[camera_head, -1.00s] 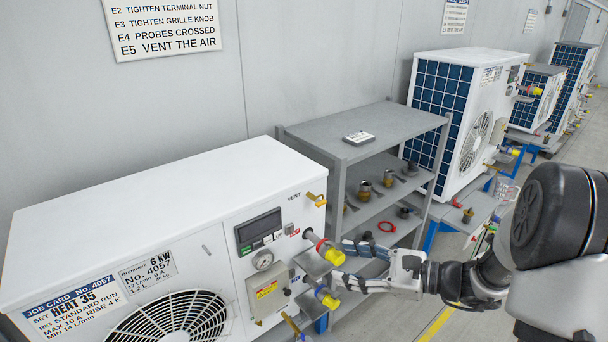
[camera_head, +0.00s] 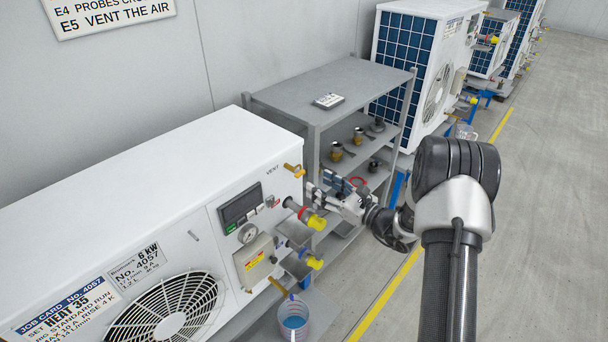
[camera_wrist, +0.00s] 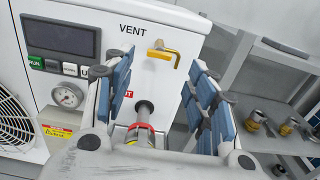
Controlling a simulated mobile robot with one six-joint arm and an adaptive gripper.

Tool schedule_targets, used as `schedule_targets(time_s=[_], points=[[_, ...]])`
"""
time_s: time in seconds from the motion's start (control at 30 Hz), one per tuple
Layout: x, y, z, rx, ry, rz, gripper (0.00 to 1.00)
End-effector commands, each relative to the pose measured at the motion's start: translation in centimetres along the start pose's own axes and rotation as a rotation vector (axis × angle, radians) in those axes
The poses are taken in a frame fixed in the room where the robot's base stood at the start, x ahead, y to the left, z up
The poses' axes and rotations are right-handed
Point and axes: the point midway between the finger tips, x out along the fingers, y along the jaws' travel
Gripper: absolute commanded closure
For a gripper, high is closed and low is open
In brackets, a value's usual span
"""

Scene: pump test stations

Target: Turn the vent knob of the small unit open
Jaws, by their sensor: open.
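The nearest white unit (camera_head: 170,200), labelled 6 kW, has a brass-yellow vent knob (camera_head: 294,170) at the upper right of its front, beside the word VENT. In the wrist view the vent knob (camera_wrist: 163,53) is an L-shaped lever, with its grip bent downward at the right. My gripper (camera_head: 322,188) is open and empty, just right of and slightly below the knob in the head view. In the wrist view my gripper (camera_wrist: 158,82) has its blue-padded fingers spread either side of the knob's line, with the knob beyond them. No contact shows.
A pipe with a red collar and yellow cap (camera_head: 309,217) sticks out below the knob. A lower yellow-capped pipe (camera_head: 309,260) and a jug of blue liquid (camera_head: 293,322) are underneath. A grey shelf (camera_head: 340,85) stands close behind my gripper. The floor at right is clear.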

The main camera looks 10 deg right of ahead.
Motion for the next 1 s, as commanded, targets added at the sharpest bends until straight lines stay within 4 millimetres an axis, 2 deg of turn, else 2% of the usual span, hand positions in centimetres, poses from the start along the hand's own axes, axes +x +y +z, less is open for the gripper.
schedule_targets(time_s=[0.03,0.2,0.4,0.77,1.0], points=[[1.3,0.1,0.1,-0.002,0.0,0.004,0.48],[4.5,0.1,0.0,-0.001,0.0,0.003,0.48],[6.7,0.1,0.0,-0.001,0.0,0.002,0.48],[7.3,0.0,0.0,-0.001,0.0,-0.001,0.48],[7.3,0.0,0.0,-0.001,0.0,0.0,0.63]])
